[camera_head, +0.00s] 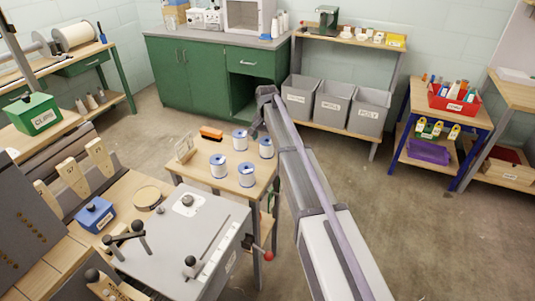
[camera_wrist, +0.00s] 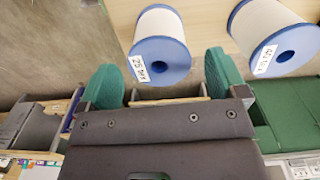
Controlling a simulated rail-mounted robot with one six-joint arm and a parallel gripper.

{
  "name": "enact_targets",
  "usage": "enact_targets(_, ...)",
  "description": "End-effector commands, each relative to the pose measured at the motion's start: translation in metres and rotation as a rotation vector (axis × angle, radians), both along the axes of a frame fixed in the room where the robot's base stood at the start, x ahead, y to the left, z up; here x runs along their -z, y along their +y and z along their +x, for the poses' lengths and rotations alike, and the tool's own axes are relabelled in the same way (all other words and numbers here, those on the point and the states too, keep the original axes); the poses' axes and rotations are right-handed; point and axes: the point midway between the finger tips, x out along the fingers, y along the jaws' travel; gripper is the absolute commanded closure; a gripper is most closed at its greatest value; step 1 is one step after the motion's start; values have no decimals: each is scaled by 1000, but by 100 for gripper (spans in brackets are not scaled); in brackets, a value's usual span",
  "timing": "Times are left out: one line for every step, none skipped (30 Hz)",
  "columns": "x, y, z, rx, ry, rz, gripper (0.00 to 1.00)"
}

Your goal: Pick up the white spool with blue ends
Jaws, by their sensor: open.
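Several white spools with blue ends stand upright on a small wooden table (camera_head: 197,146). They are a back left spool (camera_head: 240,139), a right spool (camera_head: 266,147), a front left spool (camera_head: 218,166) and a front spool (camera_head: 247,175). My gripper (camera_wrist: 163,82) is open and empty, with green pads apart. In the wrist view, a labelled spool (camera_wrist: 160,42) appears between and beyond the fingertips, apart from them. A second spool (camera_wrist: 268,30) is right of it. In the head view, my arm ends just beyond the right spool; its fingers are hard to make out.
An orange-and-black brush (camera_head: 211,133) and a wooden holder (camera_head: 185,149) share the small table. A grey machine (camera_head: 180,240) adjoins its front. A green cabinet (camera_head: 195,72) and grey bins (camera_head: 333,103) stand behind.

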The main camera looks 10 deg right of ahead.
Motion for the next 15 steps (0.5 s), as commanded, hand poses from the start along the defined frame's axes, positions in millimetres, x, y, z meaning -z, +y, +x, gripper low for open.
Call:
enact_targets(6, 0, -1, 0, 0, 0, 9)
enact_targets(11, 1, -1, 0, 0, 0, 9)
enact_targets(19, 1, -2, -1, 0, 0, 9)
enact_targets(26, 2, -2, -1, 0, 0, 9)
enact_targets(33, 2, -3, -1, 0, 0, 9)
enact_targets(41, 3, -4, -1, 0, 0, 9)
enact_targets(47, 3, -3, -1, 0, 0, 9)
enact_targets(51, 3, -3, -1, 0, 0, 9)
enact_targets(54, 3, -3, -1, 0, 0, 9)
enact_targets(54, 3, -3, -1, 0, 0, 9)
enact_targets(53, 3, -3, -1, 0, 0, 9)
enact_targets(51, 3, -3, -1, 0, 0, 9)
enact_targets(50, 3, -3, -1, 0, 0, 9)
enact_targets(49, 3, -3, -1, 0, 0, 9)
enact_targets(49, 3, -3, -1, 0, 0, 9)
